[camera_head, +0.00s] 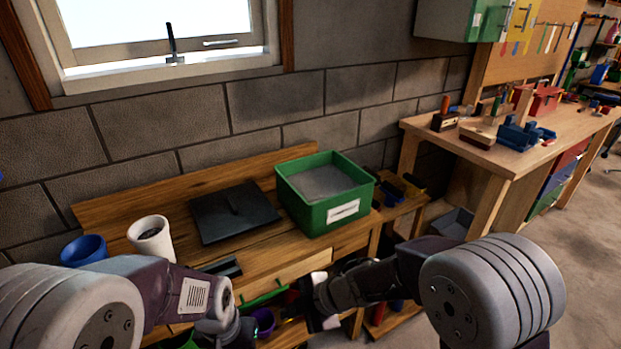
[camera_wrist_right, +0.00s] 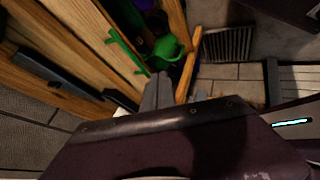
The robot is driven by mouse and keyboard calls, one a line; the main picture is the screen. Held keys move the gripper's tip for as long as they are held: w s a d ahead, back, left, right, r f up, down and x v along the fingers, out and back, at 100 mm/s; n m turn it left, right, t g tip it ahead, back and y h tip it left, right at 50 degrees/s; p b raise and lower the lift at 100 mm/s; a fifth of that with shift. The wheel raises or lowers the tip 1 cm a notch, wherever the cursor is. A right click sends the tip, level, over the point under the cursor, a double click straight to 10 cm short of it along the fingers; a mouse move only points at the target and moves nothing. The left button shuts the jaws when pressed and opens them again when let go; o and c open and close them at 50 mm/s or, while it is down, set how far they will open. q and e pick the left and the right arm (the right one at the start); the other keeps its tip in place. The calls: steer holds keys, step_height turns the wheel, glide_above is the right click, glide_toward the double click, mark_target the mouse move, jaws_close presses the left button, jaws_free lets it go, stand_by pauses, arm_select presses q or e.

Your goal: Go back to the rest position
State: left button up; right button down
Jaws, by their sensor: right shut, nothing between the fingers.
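My right arm reaches in from the right in the head view. Its gripper (camera_head: 318,302) is in front of the workbench, below the green bin. In the right wrist view the fingers (camera_wrist_right: 158,90) are together with nothing between them, beside the bench front and its green handle (camera_wrist_right: 127,50). My left arm comes in from the left and its wrist end (camera_head: 232,328) is low in the head view, in front of the bench. Its fingertips cannot be made out.
The wooden bench (camera_head: 275,262) holds a green bin (camera_head: 318,222), a dark flat panel (camera_head: 233,212), a white cup (camera_head: 152,238) and a blue cup (camera_head: 84,250). Another bench (camera_head: 480,155) with tools stands at right. Open floor (camera_head: 590,240) lies at far right.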

steer(key=w+d+r+m+t+h, duration=0.2)
steer(key=w+d+r+m+t, duration=0.25)
steer(key=w+d+m, duration=0.45)
steer(key=s+d+m+t+h, duration=0.1)
steer(key=d+m+h, duration=0.35)
steer(key=d, duration=0.75)
steer(key=s+d+f+m+g+h, duration=0.1)
steer(key=s+d+f+m+g, duration=0.3)
steer(key=s, duration=0.3)
steer(key=s+d+f+m+g, duration=0.1)
steer(key=s+f+m+g, duration=0.15)
steer(key=s+m, duration=0.4)
step_height(320, 180, up, 13)
steer(key=s+p, duration=0.3)
steer(key=p, duration=1.1)
steer(key=shift+a+n, duration=0.3)
steer(key=shift+a, duration=0.05)
